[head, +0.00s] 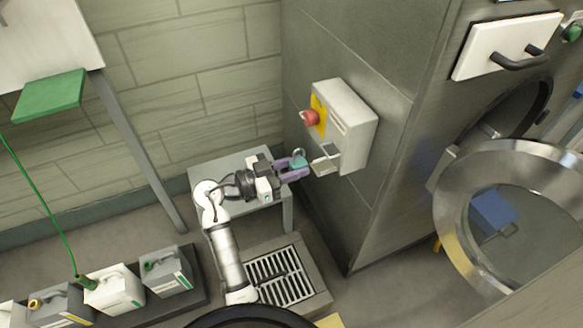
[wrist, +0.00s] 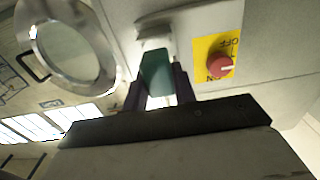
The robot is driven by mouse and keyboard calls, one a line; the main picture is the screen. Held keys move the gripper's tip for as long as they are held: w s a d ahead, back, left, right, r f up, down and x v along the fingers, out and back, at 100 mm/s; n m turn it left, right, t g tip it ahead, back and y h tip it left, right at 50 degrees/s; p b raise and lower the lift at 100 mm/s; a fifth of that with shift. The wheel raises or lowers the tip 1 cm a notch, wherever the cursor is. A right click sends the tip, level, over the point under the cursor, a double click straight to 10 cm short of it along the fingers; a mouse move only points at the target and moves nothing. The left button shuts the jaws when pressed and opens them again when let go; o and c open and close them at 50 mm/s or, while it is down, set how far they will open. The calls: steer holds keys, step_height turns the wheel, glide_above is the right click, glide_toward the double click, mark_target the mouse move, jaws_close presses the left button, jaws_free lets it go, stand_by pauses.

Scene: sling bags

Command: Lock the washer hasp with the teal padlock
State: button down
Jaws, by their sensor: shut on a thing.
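The teal padlock (head: 299,162) is between the purple-grey fingers of my gripper (head: 296,170), its grey shackle upward in the head view. The washer hasp (head: 326,159) is a grey metal plate low on the side of the pale switch box (head: 350,128), just right of the padlock. In the wrist view the padlock (wrist: 156,74) stands between the fingers (wrist: 158,88), in front of the hasp (wrist: 154,32). The padlock hides part of the hasp there. I cannot tell whether the shackle is open, or whether it touches the hasp.
A red rotary knob (head: 310,117) on a yellow plate sits on the box above the hasp, close to my gripper. The washer's round door (head: 465,225) stands open at right. A small grey table (head: 215,170) is below my arm. Canisters (head: 115,290) stand at lower left.

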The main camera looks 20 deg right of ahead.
mark_target(318, 168)
steer(key=shift+d+b, duration=0.95)
steer(key=shift+d, duration=2.35)
steer(key=shift+w+d, duration=0.1)
steer(key=shift+f+b, duration=0.15)
steer(key=shift+b, duration=0.35)
steer(key=shift+c, duration=2.1)
jaws_free()
steer(key=shift+a+b, duration=1.05)
steer(key=shift+a, duration=2.5)
